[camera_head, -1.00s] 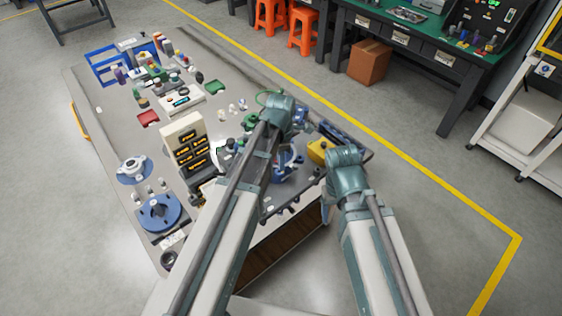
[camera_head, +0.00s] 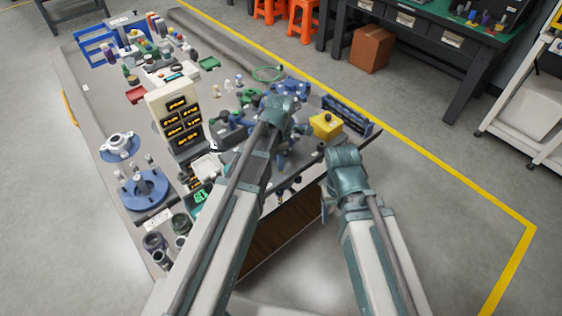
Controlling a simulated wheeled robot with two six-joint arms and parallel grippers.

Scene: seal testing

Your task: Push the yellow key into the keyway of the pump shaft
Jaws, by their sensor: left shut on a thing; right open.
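My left arm reaches over the workbench (camera_head: 98,172); its teal wrist hides most of my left gripper (camera_head: 289,152), which points down among blue and dark parts near the bench's front edge. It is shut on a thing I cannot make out. My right gripper (camera_head: 325,205) is open, points down and hangs in front of the bench, apart from everything. I cannot make out the yellow key. The pump shaft and its keyway cannot be told apart from the blue parts around the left wrist.
A yellow box (camera_head: 326,124) sits right of the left wrist, near a blue rack (camera_head: 347,112). A black-and-cream display stand (camera_head: 178,118), a blue round fixture (camera_head: 145,190) and a green ring (camera_head: 268,73) are on the bench.

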